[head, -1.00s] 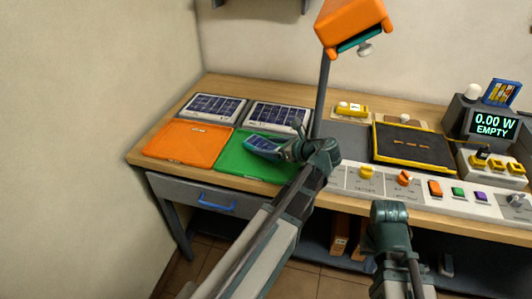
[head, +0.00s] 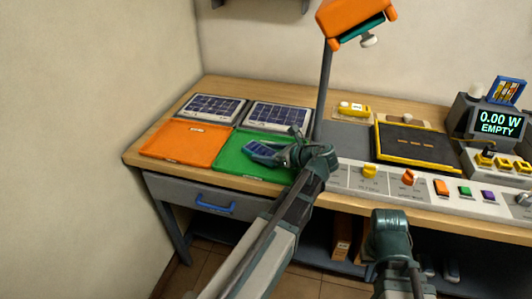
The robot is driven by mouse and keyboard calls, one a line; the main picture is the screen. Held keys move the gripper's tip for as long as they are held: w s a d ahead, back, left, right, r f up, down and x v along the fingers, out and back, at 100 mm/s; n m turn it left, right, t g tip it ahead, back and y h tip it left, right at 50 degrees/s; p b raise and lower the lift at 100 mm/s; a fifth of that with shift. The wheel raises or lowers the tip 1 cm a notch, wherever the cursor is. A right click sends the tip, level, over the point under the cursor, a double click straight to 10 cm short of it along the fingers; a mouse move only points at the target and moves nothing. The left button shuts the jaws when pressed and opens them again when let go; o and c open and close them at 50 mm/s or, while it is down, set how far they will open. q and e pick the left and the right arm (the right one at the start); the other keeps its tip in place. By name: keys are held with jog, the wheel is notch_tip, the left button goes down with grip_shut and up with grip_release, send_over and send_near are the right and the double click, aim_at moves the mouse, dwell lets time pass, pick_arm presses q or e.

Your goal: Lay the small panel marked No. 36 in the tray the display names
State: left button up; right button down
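A small dark-blue solar panel (head: 260,147) is at my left gripper (head: 272,155), over the green tray (head: 233,167). The gripper looks shut on the panel's near right edge; its fingers are small and partly merge with the panel. The panel lies nearly flat, and I cannot tell whether it touches the tray floor. Its number is not readable. The orange tray (head: 178,148) is empty beside the green one. The display (head: 498,124) reads 0.00 W EMPTY. My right gripper (head: 390,232) is low in front of the bench, its fingers not discernible.
Two larger panels (head: 211,107) and (head: 279,116) lie behind the trays. A lamp post (head: 321,95) rises close to my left gripper. A black, yellow-edged pad (head: 414,146) lies to the right, behind a panel of knobs and switches (head: 425,187).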

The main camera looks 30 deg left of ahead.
pick_arm(q)
jog(key=shift+o, duration=0.9)
jog(key=shift+r, duration=0.15)
jog(key=shift+d+r+p, duration=0.1)
jog(key=shift+r+p, duration=0.1)
jog(key=shift+p, duration=0.15)
jog(key=p+v, duration=0.4)
jog(key=v, duration=0.6)
jog(key=shift+d, duration=0.25)
jog(key=shift+s+d+r, duration=0.2)
jog(key=shift+d, duration=0.35)
